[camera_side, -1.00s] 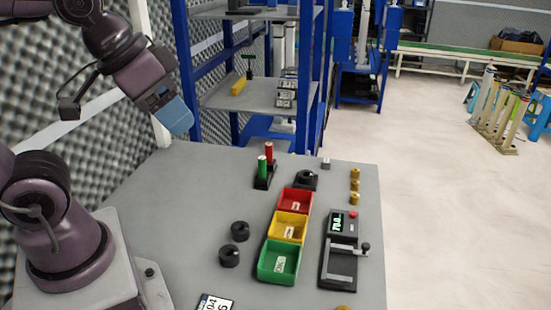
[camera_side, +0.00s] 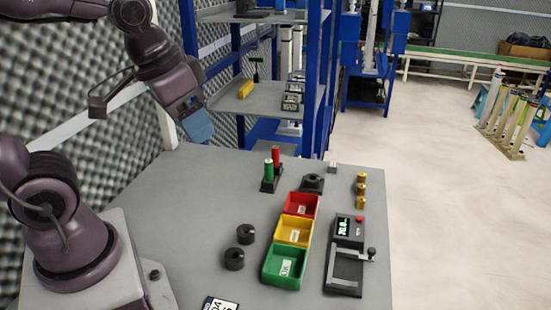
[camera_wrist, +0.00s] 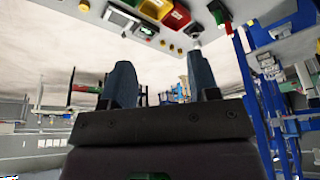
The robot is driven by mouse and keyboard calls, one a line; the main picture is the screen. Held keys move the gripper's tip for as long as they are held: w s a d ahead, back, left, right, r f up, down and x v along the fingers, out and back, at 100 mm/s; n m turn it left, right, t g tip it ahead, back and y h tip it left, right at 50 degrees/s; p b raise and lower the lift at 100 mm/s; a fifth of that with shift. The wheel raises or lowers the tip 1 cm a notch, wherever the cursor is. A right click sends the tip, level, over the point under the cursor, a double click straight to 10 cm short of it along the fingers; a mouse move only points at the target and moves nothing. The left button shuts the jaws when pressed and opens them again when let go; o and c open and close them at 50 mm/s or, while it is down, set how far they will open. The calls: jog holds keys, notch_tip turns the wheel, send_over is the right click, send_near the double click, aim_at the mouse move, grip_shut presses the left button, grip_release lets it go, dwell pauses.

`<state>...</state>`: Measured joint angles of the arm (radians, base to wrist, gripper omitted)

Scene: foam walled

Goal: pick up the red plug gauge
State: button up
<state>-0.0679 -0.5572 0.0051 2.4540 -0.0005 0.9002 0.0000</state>
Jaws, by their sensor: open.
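The red plug gauge (camera_side: 276,155) stands upright beside a green plug gauge (camera_side: 268,170) in a small black holder (camera_side: 271,185) at the back of the grey table. My gripper (camera_side: 200,132) is up and to the left of the gauges in the side view, apart from them, with blue fingers pointing down and to the right. In the wrist view its two fingers (camera_wrist: 163,78) are spread with nothing between them.
Red (camera_side: 301,205), yellow (camera_side: 294,230) and green (camera_side: 284,266) bins stand in a row right of centre. A gauge device (camera_side: 347,270) and brass pieces (camera_side: 361,189) lie to their right. Black knobs (camera_side: 240,245) sit left of the bins. A blue shelf rack (camera_side: 188,50) stands behind.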

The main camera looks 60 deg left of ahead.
jog(key=w+a+f+n+g, duration=0.1)
jog(key=w+a+f+n, duration=0.4)
jog(key=w+a, duration=0.3)
jog(key=w+a+f+n+g, duration=0.1)
jog(key=w+a+f+n, duration=0.5)
jog(key=w, duration=0.6)
jog(key=w+a+f+n+g, duration=0.1)
jog(key=w+a+f+n, duration=0.4)
jog(key=w+a, duration=0.5)
jog(key=shift+a+f+n+g, duration=0.3)
jog(key=shift+f+n+g, duration=0.1)
jog(key=shift+n, duration=0.6)
jog(key=shift+r+n, duration=0.25)
jog(key=shift+n, duration=0.35)
jog(key=shift+s+d+f, duration=0.1)
jog(key=shift+f+n, duration=0.3)
jog(key=shift+f, duration=0.1)
send_over(276, 165)
jog(key=w+a, duration=0.1)
notch_tip(276, 165, down, 7)
jog(key=shift+r, duration=0.1)
jog(key=f, duration=0.5)
jog(key=shift+s+f, duration=0.1)
jog(key=shift+s, duration=0.15)
grip_shut()
